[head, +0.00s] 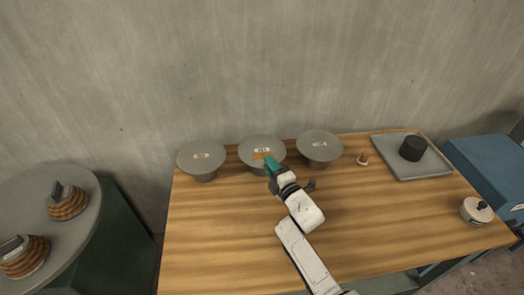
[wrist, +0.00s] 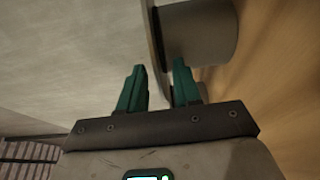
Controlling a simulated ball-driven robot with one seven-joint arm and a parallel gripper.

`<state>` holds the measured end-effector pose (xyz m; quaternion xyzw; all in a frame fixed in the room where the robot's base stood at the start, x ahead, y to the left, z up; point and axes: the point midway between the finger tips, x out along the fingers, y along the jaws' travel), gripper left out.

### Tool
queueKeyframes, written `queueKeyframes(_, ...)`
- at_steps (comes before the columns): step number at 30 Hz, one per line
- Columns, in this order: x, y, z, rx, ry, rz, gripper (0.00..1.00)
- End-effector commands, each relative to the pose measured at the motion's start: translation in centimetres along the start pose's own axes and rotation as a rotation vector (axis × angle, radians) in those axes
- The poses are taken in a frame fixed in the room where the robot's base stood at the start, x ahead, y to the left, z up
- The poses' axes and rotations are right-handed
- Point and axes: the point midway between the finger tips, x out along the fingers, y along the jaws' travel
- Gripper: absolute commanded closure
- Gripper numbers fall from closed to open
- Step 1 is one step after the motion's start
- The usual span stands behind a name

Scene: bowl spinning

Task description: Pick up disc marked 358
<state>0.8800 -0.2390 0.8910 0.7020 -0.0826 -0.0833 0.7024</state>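Three grey discs on stems stand along the back of the wooden table in the head view: a left disc (head: 202,155), a middle disc (head: 250,150) and a right disc (head: 320,145). Each bears a small pale label whose digits are too small to read, so I cannot tell which is 358. My gripper (head: 269,163) is at the front edge of the middle disc. In the wrist view, its teal fingers (wrist: 159,85) are apart, with a disc rim (wrist: 156,35) seen edge-on ahead between them. Contact with the rim is unclear.
A grey tray (head: 433,168) holding a black cylinder (head: 412,148) lies at the right. A small orange-brown piece (head: 363,159) stands left of it, and a white lidded pot (head: 474,211) near the right edge. The table's left front is clear.

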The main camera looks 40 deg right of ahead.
Motion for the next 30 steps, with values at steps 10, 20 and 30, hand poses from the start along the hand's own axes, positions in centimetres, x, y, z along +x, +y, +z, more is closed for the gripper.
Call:
queueKeyframes(10,-0.02,0.02,0.00,0.001,0.000,0.000,0.84)
queueKeyframes(20,-0.04,0.01,0.01,0.001,0.000,0.000,1.00)
queueKeyframes(30,-0.03,0.08,0.02,0.001,0.000,0.001,1.00)
